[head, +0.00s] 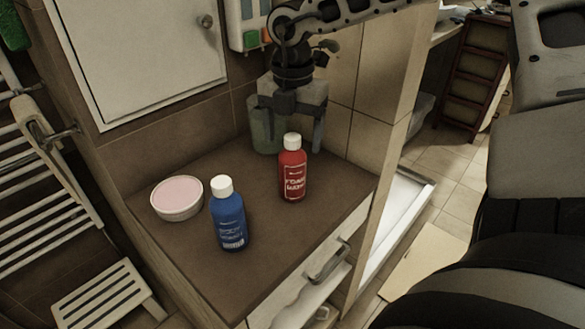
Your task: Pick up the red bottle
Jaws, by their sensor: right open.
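The red bottle (293,174) with a white cap stands upright on the brown countertop (190,250), right of its middle. My right gripper (290,128) is open and points down, just above and behind the bottle's cap in the head view. Nothing is held between its fingers. The bottle stands in front of part of the gripper, and I cannot tell the exact gap between them. My left gripper is not in view.
A blue bottle (229,218) with a white cap stands left and nearer. A pink-topped round tub (177,197) sits at the far left. A translucent greenish cup (264,136) stands behind the red bottle, close to the gripper's left finger.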

